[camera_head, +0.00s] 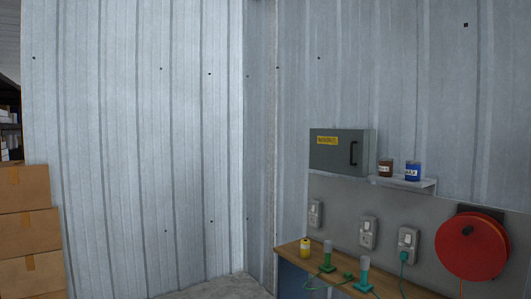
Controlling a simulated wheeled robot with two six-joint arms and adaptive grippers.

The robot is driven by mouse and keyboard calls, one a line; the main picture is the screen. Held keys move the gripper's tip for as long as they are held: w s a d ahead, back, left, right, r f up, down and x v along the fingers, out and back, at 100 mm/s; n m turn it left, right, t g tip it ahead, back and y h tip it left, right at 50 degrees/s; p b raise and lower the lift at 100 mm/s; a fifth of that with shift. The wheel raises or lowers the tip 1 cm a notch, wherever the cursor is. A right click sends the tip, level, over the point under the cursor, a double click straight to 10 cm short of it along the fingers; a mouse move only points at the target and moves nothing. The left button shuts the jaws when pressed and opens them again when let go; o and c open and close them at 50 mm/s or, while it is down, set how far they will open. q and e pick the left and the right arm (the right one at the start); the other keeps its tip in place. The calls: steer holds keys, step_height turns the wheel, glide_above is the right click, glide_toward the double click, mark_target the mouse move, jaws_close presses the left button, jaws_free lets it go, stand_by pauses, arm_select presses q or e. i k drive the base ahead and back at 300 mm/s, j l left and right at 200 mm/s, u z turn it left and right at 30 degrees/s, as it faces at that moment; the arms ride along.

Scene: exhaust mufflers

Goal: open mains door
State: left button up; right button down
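The mains door (332,157) is the front of a grey metal box on the right wall. It bears a yellow label (327,141) at its upper left and a dark vertical handle (354,153) near its right edge. The door looks shut. Neither of my grippers is in view, and nothing covers the box.
Right of the box, a small shelf (404,184) holds a brown tin (385,168) and a blue tin (413,171). Sockets (368,232), a red reel (471,246) and a workbench (314,274) with green-based items lie below. Cardboard boxes (25,234) stand far left.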

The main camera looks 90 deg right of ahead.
mark_target(340, 151)
steer(key=z, duration=3.2)
steer(key=i+z, duration=0.1)
steer(key=i, duration=0.15)
